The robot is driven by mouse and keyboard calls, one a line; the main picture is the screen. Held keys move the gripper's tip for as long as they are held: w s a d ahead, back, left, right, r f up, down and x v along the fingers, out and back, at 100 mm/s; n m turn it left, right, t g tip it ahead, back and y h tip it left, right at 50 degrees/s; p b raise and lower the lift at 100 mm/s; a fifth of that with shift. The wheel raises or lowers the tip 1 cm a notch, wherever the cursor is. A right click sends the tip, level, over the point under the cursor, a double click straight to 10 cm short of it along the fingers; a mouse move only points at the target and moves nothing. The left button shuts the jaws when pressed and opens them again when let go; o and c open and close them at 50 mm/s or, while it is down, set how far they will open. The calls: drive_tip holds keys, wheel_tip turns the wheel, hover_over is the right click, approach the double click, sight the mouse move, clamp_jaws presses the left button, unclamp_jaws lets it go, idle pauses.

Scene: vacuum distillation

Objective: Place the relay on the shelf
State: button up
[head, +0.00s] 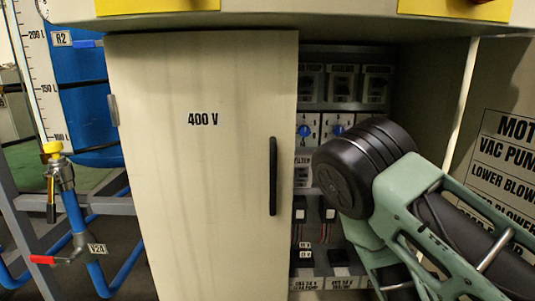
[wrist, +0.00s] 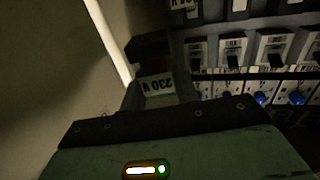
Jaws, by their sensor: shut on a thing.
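The likely relay is a small block with a dark end and a pale label reading 230 V upside down (wrist: 157,86). In the wrist view it sits just beyond the black front edge of my gripper (wrist: 160,112). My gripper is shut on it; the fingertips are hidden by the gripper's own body. In the head view my arm reaches into the cabinet from the right, and its black joint hides the gripper and relay. Inside the cabinet, a shelf with several dark devices (head: 343,82) shows at the top. I cannot tell which shelf the task means.
The cabinet door marked 400 V (head: 203,160), with a black handle (head: 273,176), stands left of the opening. Blue knobs (head: 304,130) and switches (head: 328,210) line the interior. A motor label panel (head: 505,165) is at right. Blue pipework with a yellow-capped valve (head: 55,165) is at left.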

drive_tip(key=s+r+n+y+p, duration=0.1)
drive_tip(key=s+r+y+p, duration=0.1)
drive_tip(key=r+p, duration=0.9)
drive_tip(key=s+r+n+y+p, duration=0.2)
drive_tip(key=r+p, duration=0.9)
drive_tip(key=p, duration=1.3)
drive_tip(key=shift+s+d+r+t+y, duration=0.15)
drive_tip(key=shift+s+r+t+y, duration=0.35)
drive_tip(key=shift+s, duration=0.7)
drive_tip(key=shift+f, duration=0.3)
